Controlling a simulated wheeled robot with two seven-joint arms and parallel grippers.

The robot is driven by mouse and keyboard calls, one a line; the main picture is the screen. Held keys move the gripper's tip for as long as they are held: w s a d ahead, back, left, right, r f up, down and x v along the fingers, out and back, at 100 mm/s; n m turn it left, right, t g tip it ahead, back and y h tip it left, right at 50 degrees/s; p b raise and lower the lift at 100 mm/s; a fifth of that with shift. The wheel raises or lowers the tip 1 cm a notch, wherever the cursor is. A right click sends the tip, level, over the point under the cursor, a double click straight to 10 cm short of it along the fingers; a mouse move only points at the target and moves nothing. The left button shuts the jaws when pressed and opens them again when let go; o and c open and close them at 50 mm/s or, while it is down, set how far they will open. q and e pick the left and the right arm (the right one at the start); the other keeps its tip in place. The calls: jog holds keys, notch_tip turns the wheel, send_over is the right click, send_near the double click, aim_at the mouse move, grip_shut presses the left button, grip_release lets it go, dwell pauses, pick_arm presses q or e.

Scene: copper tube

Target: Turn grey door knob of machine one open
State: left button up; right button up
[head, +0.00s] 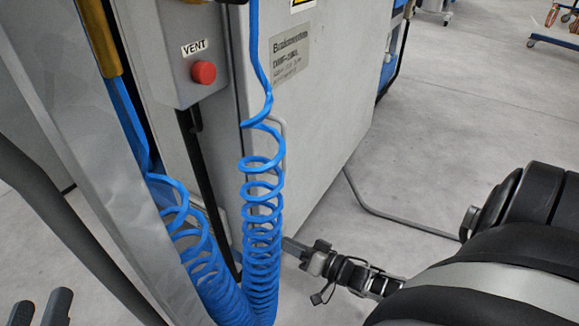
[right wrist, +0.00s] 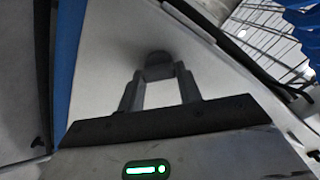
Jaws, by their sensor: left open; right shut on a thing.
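The grey door knob (right wrist: 158,66) shows in the right wrist view as a dark rounded knob on a pale machine panel (right wrist: 105,55). My right gripper (right wrist: 158,88) has its two fingers closed on either side of the knob. In the head view my right gripper (head: 292,247) reaches from the right to the lower side of the grey machine (head: 320,120), beside the blue coiled hoses. I cannot make out the knob in that view. My left gripper (head: 40,308) is open and empty at the bottom left corner, partly cut off by the frame.
Blue coiled hoses (head: 262,215) hang in front of the machine, close to my right gripper. A grey box with a red VENT button (head: 203,72) is at the upper left. A thin bent rod (head: 385,215) runs along the floor. Open floor (head: 450,120) lies to the right.

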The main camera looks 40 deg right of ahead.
jog(key=m, duration=0.8)
jog(key=shift+f+m, duration=0.2)
jog(key=shift+m, duration=0.1)
dwell(0.5)
jog(key=o, duration=1)
